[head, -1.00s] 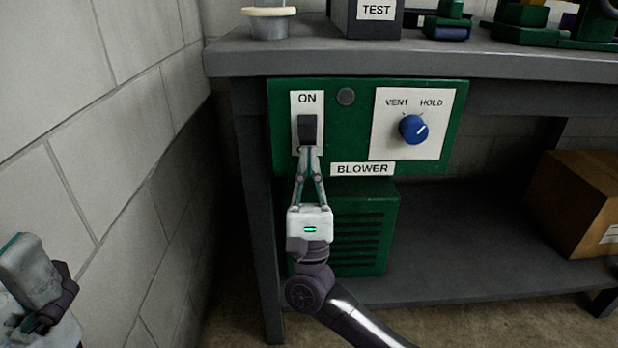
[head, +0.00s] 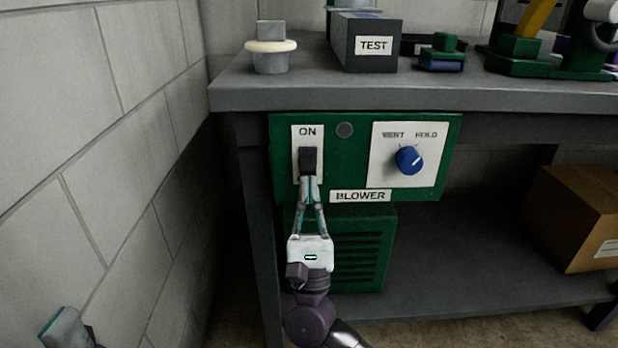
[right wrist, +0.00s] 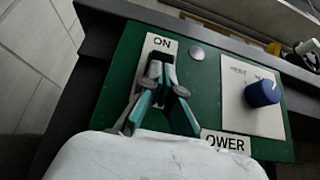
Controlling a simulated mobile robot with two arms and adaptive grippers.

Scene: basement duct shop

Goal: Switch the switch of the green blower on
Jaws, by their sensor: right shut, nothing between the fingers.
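The green blower panel (head: 284,190) is fixed under the bench front, with a BLOWER label (head: 361,196) and a louvred green housing (head: 370,250) below. Its dark switch (head: 308,160) is on a white plate marked ON; it also shows in the right wrist view (right wrist: 156,68). I cannot tell which way the switch is set. My right gripper (head: 309,183) is shut and empty, its fingertips at the lower end of the switch, seemingly touching it. The fingertips partly cover the switch in the right wrist view (right wrist: 162,78). My left gripper (head: 66,328) is only partly in view at lower left.
A blue knob (head: 408,160) marked VENT and HOLD and a grey round disc (head: 345,130) share the panel. A TEST box (head: 373,58) and a ringed grey post (head: 270,55) stand on the bench. A cardboard box (head: 575,215) is on the shelf; a block wall (head: 100,150) is at left.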

